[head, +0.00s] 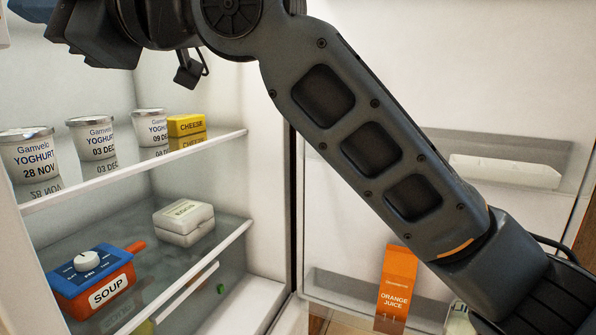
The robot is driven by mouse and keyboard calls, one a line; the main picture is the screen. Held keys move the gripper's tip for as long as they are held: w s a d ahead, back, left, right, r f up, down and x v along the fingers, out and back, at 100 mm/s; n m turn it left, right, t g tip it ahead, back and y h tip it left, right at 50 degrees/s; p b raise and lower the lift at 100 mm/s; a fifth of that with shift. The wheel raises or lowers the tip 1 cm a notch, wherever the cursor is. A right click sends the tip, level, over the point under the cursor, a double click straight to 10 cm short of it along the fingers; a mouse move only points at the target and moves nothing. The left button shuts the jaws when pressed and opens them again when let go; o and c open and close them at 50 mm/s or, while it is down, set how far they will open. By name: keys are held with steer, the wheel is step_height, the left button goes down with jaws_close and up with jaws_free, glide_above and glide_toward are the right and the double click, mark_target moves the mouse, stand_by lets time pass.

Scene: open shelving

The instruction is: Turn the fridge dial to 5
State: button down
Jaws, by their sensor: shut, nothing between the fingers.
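My gripper (36,10) is at the top left inside the open fridge, above the upper shelf and partly cut off by the top edge. It is shut with nothing in it, and its fingertips touch nothing I can see. I cannot make out a fridge dial with numbers in this view. A round white knob (88,260) sits on the blue lid of an orange soup container (108,291) on the lower shelf, well below my gripper.
Several yoghurt tubs (92,138) and yellow cheese (187,126) stand on the upper shelf (225,137). A white box (183,220) is on the lower shelf. The open door (480,95) at right holds an orange juice carton (396,288).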

steer(key=w+a+p, duration=0.1)
steer(key=w+a, duration=0.2)
steer(key=a, duration=0.3)
stand_by(0.5)
stand_by(0.5)
steer(key=shift+s+a+f+b, duration=0.15)
steer(key=shift+s+f+b, duration=0.3)
steer(key=shift+b, duration=0.5)
steer(key=shift+w+f, duration=0.2)
steer(key=b+v, duration=0.2)
steer(key=v, duration=0.4)
steer(key=shift+s+b, duration=0.2)
steer(key=shift+b, duration=0.1)
